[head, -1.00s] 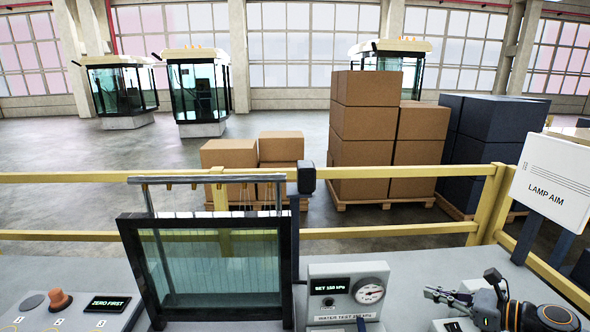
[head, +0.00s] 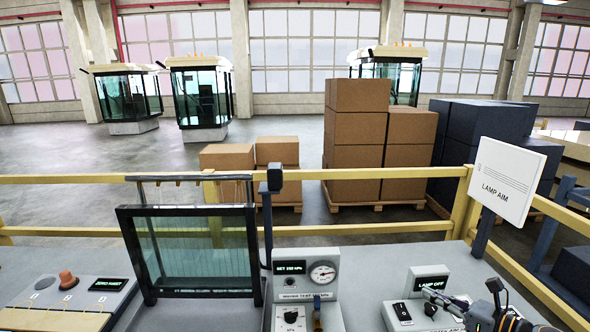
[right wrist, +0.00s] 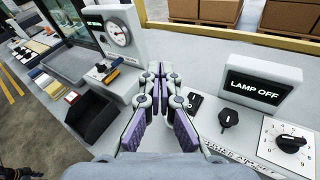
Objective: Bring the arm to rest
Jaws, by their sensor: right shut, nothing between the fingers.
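My right gripper (head: 440,299) is at the lower right in the head view, over the lamp box (head: 428,281) whose screen reads LAMP OFF. In the right wrist view the gripper (right wrist: 161,72) is shut and empty, its fingertips together and pointing away from the camera. The lamp box's black knob (right wrist: 228,117) and its LAMP OFF screen (right wrist: 254,90) are to the right of the fingers there. A rocker switch (right wrist: 194,101) shows just beside the right finger. I cannot tell whether the gripper touches the panel. My left gripper is not in view.
A gauge unit (head: 304,268) and a framed glass pane (head: 190,245) stand on the grey bench. A LAMP AIM sign (head: 503,188) rises at the right. Yellow rails (head: 360,228) border the bench. A black bin (right wrist: 91,119) lies left of the gripper.

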